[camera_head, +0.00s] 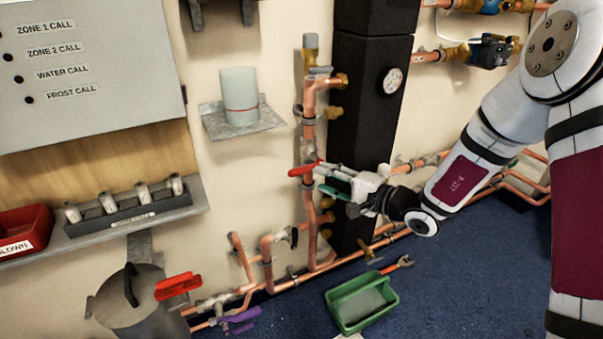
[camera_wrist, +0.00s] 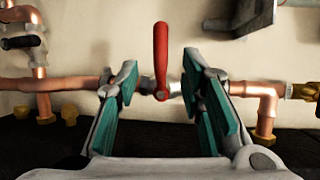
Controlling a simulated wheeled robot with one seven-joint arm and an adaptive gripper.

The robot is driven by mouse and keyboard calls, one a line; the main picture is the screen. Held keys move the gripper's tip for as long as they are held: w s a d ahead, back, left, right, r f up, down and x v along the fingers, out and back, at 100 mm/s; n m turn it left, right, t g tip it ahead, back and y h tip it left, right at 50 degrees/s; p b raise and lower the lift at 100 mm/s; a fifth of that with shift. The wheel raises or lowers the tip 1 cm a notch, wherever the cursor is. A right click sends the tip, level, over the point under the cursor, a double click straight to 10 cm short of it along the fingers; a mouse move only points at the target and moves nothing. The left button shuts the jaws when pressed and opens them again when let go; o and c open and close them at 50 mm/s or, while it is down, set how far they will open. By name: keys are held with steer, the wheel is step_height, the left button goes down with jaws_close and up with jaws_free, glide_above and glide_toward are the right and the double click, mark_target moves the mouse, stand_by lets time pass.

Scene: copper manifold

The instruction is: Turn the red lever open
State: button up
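The red lever (camera_head: 302,170) sits on a valve in the upright copper pipe (camera_head: 309,200) and lies crosswise to that pipe. In the wrist view the red lever (camera_wrist: 160,58) stands up from the valve, at right angles to the pipe that runs across the picture. My gripper (camera_head: 321,177) is close to the lever from the right. In the wrist view my gripper (camera_wrist: 160,82) is open, with one green-padded finger on each side of the lever. Gaps show between the lever and both pads, so it holds nothing.
A black column (camera_head: 368,95) with a gauge stands just behind my gripper. A small shelf with a pale cylinder (camera_head: 239,88) is up to the left. A red handle (camera_head: 178,286) and a purple handle (camera_head: 232,320) are low left. A green tray (camera_head: 362,303) lies on the blue floor.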

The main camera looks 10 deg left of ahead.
mark_target(304, 172)
steer(key=b+x, duration=0.1)
steer(key=x, duration=0.7)
steer(key=shift+w+a, duration=0.2)
steer(key=shift+a, duration=0.2)
steer(key=shift+c, duration=0.6)
jaws_close()
